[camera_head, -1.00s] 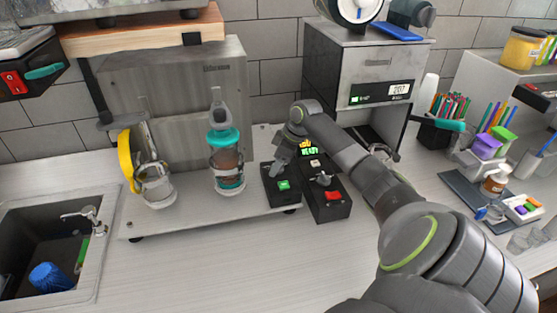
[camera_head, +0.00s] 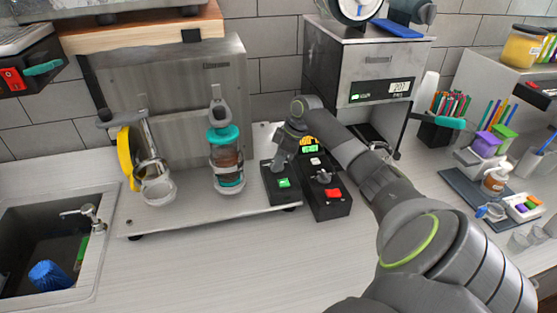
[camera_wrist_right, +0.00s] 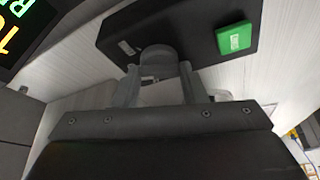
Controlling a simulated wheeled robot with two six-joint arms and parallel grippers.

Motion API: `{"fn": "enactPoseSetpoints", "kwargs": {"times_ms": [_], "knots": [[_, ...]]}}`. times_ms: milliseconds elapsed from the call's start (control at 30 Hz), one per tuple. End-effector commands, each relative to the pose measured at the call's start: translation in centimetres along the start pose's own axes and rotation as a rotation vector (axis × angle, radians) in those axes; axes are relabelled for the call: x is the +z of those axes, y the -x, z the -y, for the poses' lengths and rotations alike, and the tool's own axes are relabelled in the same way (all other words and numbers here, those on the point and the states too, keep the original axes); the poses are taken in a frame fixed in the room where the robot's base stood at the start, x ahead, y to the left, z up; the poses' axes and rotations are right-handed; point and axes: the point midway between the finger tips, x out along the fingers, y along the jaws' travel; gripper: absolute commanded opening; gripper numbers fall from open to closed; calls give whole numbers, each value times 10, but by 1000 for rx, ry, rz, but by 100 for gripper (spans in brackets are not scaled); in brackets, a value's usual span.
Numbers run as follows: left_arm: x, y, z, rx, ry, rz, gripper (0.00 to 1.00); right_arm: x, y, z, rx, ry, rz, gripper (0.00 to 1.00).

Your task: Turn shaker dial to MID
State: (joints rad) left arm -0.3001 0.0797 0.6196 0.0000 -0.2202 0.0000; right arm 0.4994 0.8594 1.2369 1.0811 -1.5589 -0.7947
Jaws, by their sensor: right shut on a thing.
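The shaker (camera_head: 225,155) stands on the metal base, a clear cup with a teal lid clamped in it. In front of it to the right is a black control box (camera_head: 283,197) with a green button (camera_head: 284,183). My right gripper (camera_head: 279,167) is over the box's back part. In the right wrist view the round dark dial (camera_wrist_right: 158,57) of the box (camera_wrist_right: 185,28) sits between the two fingers of my right gripper (camera_wrist_right: 158,72), which is shut on it. The dial's pointer and setting marks cannot be read. My left gripper is not in view.
A second black box (camera_head: 328,205) with a red switch (camera_head: 333,193) and a lit display (camera_head: 309,146) stands close on the right. A yellow-handled holder (camera_head: 128,158) is at the left. The counter in front is clear.

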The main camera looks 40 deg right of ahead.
Motion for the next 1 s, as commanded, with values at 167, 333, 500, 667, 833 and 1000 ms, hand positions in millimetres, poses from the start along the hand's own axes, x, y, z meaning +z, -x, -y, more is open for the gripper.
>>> {"fn": "enactPoseSetpoints", "kwargs": {"times_ms": [167,333,500,667,833,1000], "knots": [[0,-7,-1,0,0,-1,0,-1,-1,-1,-46,114,-3,15],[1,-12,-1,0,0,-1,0,-1,0,-2,-87,215,-3,15],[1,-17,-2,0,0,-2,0,-1,0,-2,-117,288,-2,15],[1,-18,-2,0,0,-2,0,-1,1,-2,-132,328,-2,15],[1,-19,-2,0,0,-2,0,-1,1,-2,-138,344,-2,15],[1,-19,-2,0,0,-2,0,-1,1,-2,-138,344,-1,15]]}}
